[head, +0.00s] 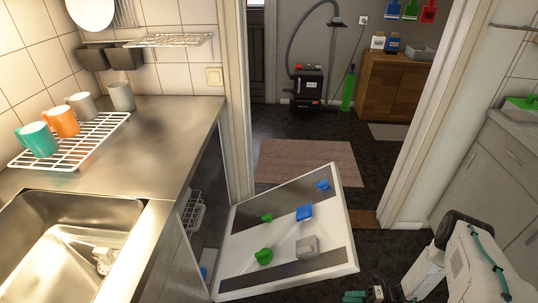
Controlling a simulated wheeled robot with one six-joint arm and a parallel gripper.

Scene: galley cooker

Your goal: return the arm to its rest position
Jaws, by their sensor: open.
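My arm (462,262), white and dark with a teal cable, reaches in from the lower right corner. My gripper (370,295), dark with green parts, is at the bottom edge and partly cut off. It is open, and I see nothing between its jaws. It is just right of the near corner of an open, tilted white door panel (343,266), apart from it in the picture.
The open panel bears green and blue parts and blocks the floor beside the counter (170,120). A rack (193,212) shows inside the cabinet. A doorway leads to a room with a mat (310,163) and wooden cabinet (393,88). Grey cabinets (490,180) stand right.

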